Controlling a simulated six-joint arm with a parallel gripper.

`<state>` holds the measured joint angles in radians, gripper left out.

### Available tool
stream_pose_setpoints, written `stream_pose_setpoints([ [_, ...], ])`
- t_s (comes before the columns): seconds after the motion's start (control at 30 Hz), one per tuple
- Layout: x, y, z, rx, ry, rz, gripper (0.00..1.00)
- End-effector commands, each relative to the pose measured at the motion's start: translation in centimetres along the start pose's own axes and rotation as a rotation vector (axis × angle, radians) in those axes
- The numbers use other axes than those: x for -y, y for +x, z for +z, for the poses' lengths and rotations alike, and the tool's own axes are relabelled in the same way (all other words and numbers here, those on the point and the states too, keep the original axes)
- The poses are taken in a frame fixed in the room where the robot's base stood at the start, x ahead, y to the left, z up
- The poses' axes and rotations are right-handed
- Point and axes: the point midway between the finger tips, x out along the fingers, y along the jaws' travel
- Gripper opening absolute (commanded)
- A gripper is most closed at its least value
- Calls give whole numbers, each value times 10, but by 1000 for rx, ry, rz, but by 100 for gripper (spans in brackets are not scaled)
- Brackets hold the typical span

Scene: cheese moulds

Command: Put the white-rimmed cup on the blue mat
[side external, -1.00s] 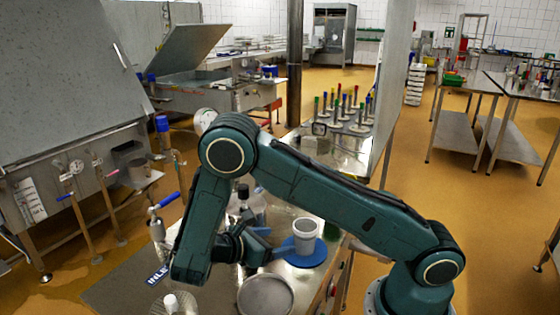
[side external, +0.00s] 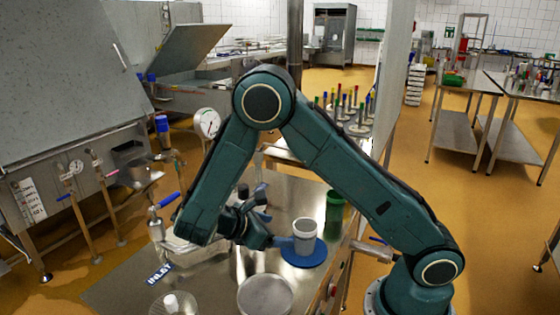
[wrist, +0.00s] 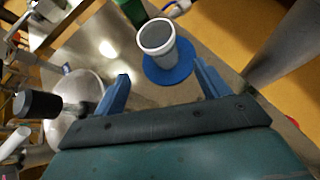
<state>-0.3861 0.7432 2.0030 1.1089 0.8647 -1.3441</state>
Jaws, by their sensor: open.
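The white-rimmed cup (side external: 305,240) is grey and stands upright on the round blue mat (side external: 319,259) on the steel table. In the wrist view the cup (wrist: 156,40) shows its pale rim, and the blue mat (wrist: 170,78) spreads out around its base. My gripper (wrist: 160,73) is open, its two blue fingers wide apart with nothing held between them. The cup is ahead of the fingertips in the wrist view. In the side view my gripper (side external: 283,241) is just left of the cup; one finger overlaps the view of the mat area, and I cannot tell the exact gap.
A green container (side external: 334,212) stands behind the mat, near my arm. A round metal dish (side external: 265,296) is at the table's front. A valve with a blue handle (side external: 160,210) and a gauge (side external: 207,123) stand to the left.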

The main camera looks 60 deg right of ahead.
Motion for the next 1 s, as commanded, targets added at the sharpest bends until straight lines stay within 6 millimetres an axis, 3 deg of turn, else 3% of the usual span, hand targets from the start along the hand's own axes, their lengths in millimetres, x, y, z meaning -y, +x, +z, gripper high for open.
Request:
stream_pose_setpoints([
  [0.47, 3, -31, 60, -358, 340, -76, 74],
  [1.0, 35, -61, 124, -730, 691, -192, 74],
])
